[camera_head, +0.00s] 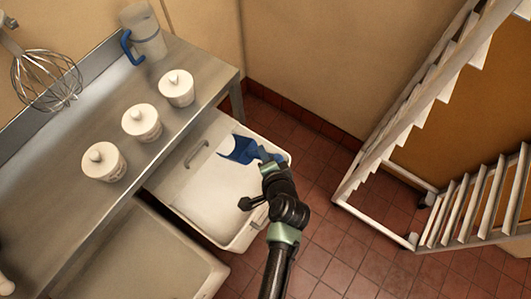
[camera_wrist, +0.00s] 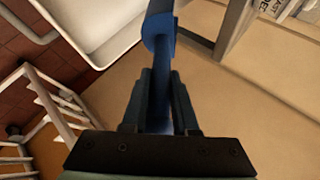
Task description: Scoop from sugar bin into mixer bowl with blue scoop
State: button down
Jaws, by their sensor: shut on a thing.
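The blue scoop (camera_head: 239,149) is over the white sugar bin (camera_head: 246,238), near its back right part. The scoop's head seems to hold something white, but whether it touches the sugar (camera_head: 205,187) I cannot tell. My gripper (camera_head: 268,165) is shut on the scoop's handle. A wire whisk (camera_head: 46,80) hangs at the upper left. No mixer bowl can be made out.
A steel table (camera_head: 80,210) with several white lidded jars (camera_head: 141,122) and a blue-handled jug (camera_head: 147,35) stands left of the bin. A white rack (camera_head: 400,110) stands at right. Tiled floor (camera_head: 345,245) is clear between.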

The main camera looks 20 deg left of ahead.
notch_tip(320, 180, down, 22)
jog(key=w+a+b, duration=0.1)
jog(key=a+b, duration=0.1)
jog(key=b, duration=1.7)
jog(key=shift+a, duration=0.4)
jog(key=shift+s+f, duration=0.1)
jog(key=shift+f, duration=0.05)
